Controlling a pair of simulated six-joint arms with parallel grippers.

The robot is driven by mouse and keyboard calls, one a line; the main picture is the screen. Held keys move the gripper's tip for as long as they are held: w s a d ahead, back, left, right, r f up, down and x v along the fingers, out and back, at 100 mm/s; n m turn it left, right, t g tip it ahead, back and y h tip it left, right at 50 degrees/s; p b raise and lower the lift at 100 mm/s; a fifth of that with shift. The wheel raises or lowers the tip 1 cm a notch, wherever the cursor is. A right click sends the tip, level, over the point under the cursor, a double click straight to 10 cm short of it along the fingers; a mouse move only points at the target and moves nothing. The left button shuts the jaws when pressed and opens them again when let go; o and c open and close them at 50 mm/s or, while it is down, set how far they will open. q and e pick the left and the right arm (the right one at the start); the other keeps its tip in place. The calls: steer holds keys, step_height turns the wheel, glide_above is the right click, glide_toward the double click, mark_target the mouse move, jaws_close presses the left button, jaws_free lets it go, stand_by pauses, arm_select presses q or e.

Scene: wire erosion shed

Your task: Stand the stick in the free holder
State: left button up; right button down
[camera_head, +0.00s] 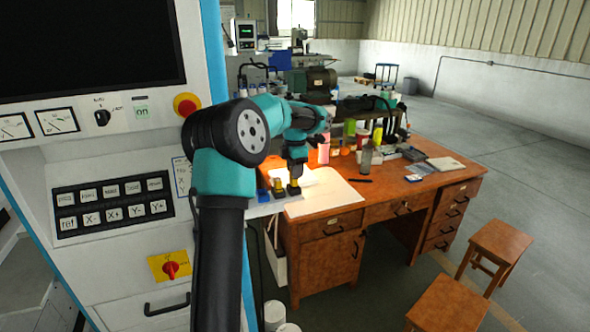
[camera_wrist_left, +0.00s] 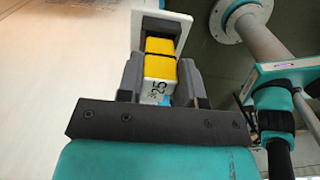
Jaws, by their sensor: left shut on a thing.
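The stick (camera_wrist_left: 160,70) is yellow with a dark band and a white end marked "25". In the left wrist view it sits between the two dark fingers of my left gripper (camera_wrist_left: 161,83), which is shut on it. In the head view my left gripper (camera_head: 295,174) points down at the desk's left edge. A small yellow piece in a dark base (camera_head: 293,190) shows right under it; whether they touch is unclear. To its left are another yellow piece in a dark base (camera_head: 278,190) and a blue piece (camera_head: 263,196). Which holder is free is too small to tell.
The wooden desk (camera_head: 330,222) carries a pale board (camera_head: 330,194), bottles (camera_head: 365,160) and a dark pen-like item (camera_head: 360,181). A machine panel (camera_head: 110,200) stands close on the left. Two stools (camera_head: 497,245) are at right. A white plate (camera_wrist_left: 178,32) shows beyond the stick.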

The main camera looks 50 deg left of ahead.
arm_select(q)
steer(key=shift+f, duration=0.55)
steer(key=o, duration=0.9)
steer(key=shift+r, duration=0.1)
step_height(320, 180, up, 13)
stand_by(0.4)
stand_by(0.5)
